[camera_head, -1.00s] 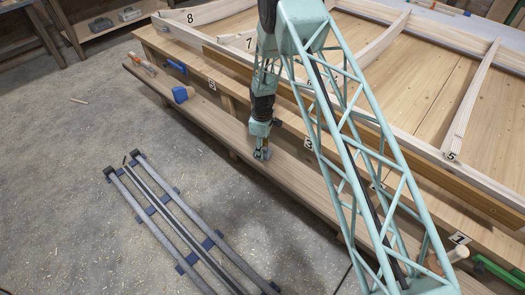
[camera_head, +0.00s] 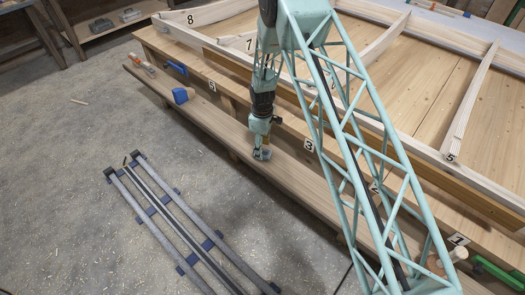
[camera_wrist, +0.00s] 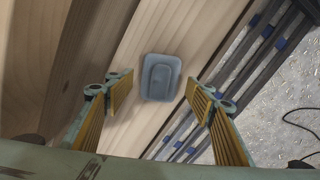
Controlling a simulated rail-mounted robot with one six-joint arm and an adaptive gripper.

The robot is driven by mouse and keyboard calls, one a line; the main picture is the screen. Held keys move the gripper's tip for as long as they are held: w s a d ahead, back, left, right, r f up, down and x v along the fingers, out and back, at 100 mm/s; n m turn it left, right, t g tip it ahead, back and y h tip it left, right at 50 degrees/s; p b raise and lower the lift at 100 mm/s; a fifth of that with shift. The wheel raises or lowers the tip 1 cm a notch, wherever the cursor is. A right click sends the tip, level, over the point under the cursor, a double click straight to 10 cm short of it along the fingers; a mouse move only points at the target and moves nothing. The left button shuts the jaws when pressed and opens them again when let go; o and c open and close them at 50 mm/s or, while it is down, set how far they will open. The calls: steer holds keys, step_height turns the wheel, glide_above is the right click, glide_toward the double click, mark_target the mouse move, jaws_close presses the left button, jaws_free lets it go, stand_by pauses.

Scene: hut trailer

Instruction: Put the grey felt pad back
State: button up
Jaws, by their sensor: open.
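The grey felt pad (camera_wrist: 161,77) looks like a blue-grey rounded block with a raised grip on top. It lies on a pale wooden plank (camera_wrist: 128,110) in the wrist view. In the head view, the pad (camera_head: 262,155) shows as a small grey shape on the low plank along the bench front, partly covered by my gripper. My gripper (camera_wrist: 155,80) is open, its yellow-lined fingers spread to the left and right of the pad, with a gap on both sides. In the head view, my gripper (camera_head: 261,143) points down just over the pad.
A rack of dark and grey rails (camera_head: 165,208) with blue blocks lies on the floor. Farther along the plank is a blue-handled tool (camera_head: 183,94). A timber frame (camera_head: 465,110) covers the bench top. Numbered tags, including 3 (camera_head: 308,145), line the bench.

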step_height(320, 180, up, 10)
steer(key=p, duration=0.1)
steer(key=shift+f+p, duration=0.25)
steer(key=shift+p, duration=0.05)
steer(key=shift+r, duration=0.1)
stand_by(0.9)
